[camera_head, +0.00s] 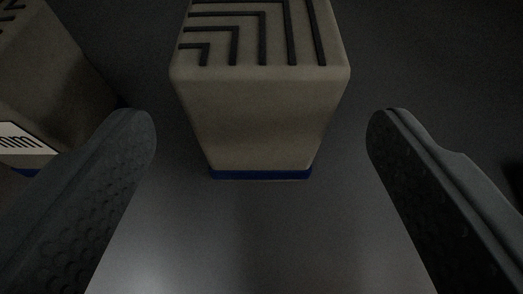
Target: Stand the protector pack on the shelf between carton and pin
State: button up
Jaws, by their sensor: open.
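A beige block with dark nested angle lines on its top and a blue band at its base (260,115) stands upright on a grey surface, ahead of my gripper; it looks like the protector pack, though no label on it can be read. My gripper (260,135) is open, with one dark finger at the left and one at the right. The block is in the gap between the fingertips, a little beyond them, with clear space on both sides. Nothing is held. I cannot make out a pin.
A second beige box (75,85) stands at the left edge, partly cut off, with a white label ending in "mm" and a bit of blue at its base. It is close to the left finger. The grey surface (255,240) in front of the block is clear. A dark shape shows at the far right edge.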

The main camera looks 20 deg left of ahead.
jog(key=v, duration=0.7)
jog(key=shift+s, duration=0.35)
jog(key=shift+d+r, duration=0.1)
jog(key=shift+r, duration=0.05)
